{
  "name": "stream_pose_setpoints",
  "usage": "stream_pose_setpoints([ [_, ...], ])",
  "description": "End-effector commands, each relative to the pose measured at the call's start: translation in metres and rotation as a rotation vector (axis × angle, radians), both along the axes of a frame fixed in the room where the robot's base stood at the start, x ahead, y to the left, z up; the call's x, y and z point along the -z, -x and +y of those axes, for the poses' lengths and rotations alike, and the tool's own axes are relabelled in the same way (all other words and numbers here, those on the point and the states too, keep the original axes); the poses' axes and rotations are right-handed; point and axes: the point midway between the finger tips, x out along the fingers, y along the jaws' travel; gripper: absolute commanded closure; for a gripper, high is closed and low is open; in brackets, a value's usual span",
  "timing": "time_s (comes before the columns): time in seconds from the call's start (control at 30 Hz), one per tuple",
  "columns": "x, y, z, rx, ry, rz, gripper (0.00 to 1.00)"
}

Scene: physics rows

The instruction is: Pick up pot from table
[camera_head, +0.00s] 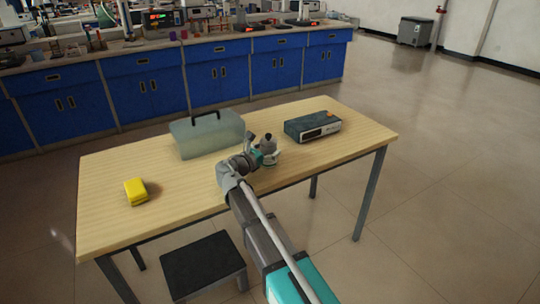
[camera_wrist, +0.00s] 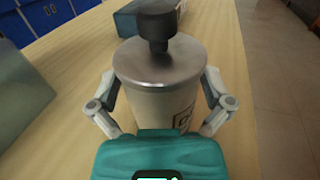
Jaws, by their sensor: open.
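The pot (camera_wrist: 158,75) fills the middle of the wrist view. It is a pale cylinder with a shiny metal lid and a dark knob, and it stands upright. My gripper (camera_wrist: 160,108) is open, with one finger on each side of the pot; I cannot tell whether they touch it. In the head view the pot (camera_head: 267,147) stands on the wooden table (camera_head: 180,218), partly hidden by my gripper (camera_head: 262,152). The pot's lower part is hidden by my gripper's body in the wrist view.
A clear box with a dark handle (camera_head: 207,134) stands behind and left of the pot. A dark box-shaped device (camera_head: 312,126) is to the right. A yellow object (camera_head: 136,191) lies at the table's left. A black-topped stool (camera_head: 203,265) is in front. The right table end is clear.

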Motion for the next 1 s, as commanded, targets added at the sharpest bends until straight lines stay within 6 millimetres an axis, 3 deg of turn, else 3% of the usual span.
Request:
stream_pose_setpoints([
  [0.07,0.0,0.0001,0.0001,0.0,0.0,0.0,0.0],
  [0.5,0.0,0.0001,0.0003,0.0,0.0,0.0,0.82],
  [1.0,-0.006,0.0002,0.0004,0.0,0.001,-0.001,0.82],
])
